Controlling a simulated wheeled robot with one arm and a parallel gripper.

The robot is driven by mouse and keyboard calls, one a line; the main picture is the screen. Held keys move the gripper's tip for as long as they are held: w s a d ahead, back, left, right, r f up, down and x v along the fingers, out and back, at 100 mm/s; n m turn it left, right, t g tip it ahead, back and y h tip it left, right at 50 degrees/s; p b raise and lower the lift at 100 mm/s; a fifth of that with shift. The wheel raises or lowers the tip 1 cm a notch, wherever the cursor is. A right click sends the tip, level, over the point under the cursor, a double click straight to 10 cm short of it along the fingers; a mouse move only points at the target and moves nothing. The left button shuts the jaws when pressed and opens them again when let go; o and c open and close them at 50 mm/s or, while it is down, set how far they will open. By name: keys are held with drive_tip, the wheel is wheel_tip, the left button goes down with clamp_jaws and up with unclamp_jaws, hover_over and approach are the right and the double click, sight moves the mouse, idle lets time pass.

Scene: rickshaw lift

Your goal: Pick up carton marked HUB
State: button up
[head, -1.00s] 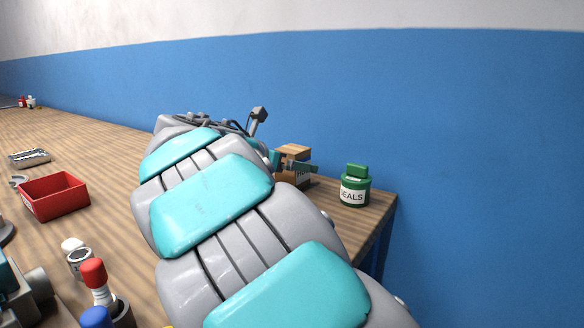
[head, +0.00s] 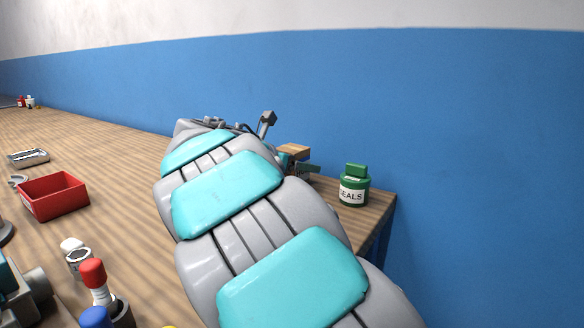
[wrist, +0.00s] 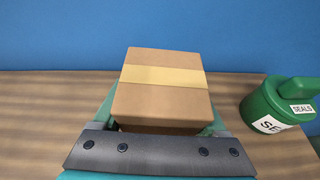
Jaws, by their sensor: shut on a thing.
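A brown carton (wrist: 162,98) with a tan tape band across its top sits between the fingers of my gripper (wrist: 162,122) in the wrist view. The gripper is shut on it, one teal finger along each side. In the head view the carton (head: 293,151) shows only in part behind my arm, near the bench's right end, with a gripper finger (head: 307,167) in front of it. No marking on the carton can be read now. I cannot tell whether it touches the bench.
A green tin labelled SEALS (head: 354,187) stands just right of the carton, near the wooden bench's (head: 376,204) right edge; it also shows in the wrist view (wrist: 285,103). A red tray (head: 54,196) and several small items lie to the left. A blue wall (head: 450,130) is behind.

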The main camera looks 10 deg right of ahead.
clamp_jaws()
drive_tip(key=shift+r, duration=0.1)
idle(0.3)
